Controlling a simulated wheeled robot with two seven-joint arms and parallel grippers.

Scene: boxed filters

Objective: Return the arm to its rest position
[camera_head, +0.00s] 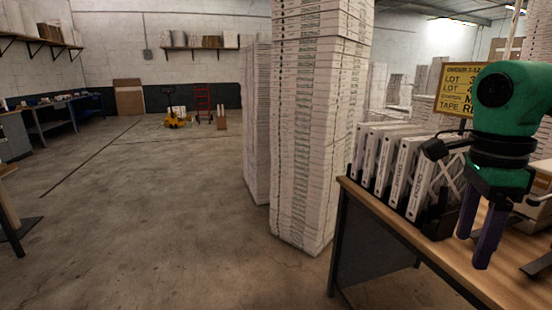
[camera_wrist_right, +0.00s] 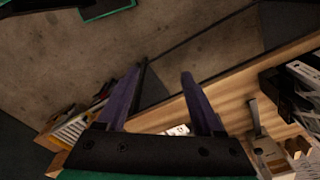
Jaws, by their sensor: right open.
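My right arm is green and black and comes in at the right of the head view. My right gripper (camera_head: 481,236) has two purple fingers pointing down, over the front part of a wooden table (camera_head: 455,262). In the right wrist view the gripper (camera_wrist_right: 160,88) shows its two fingers spread apart with nothing between them. Past them lie the table edge and the concrete floor. My left gripper is not in the head view.
A row of white boxed filters (camera_head: 388,165) stands in a black rack on the table, left of my gripper. A tall stack of boxes (camera_head: 315,120) rises behind the table. A yellow sign (camera_head: 447,88) stands behind. Open floor (camera_head: 150,215) lies to the left.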

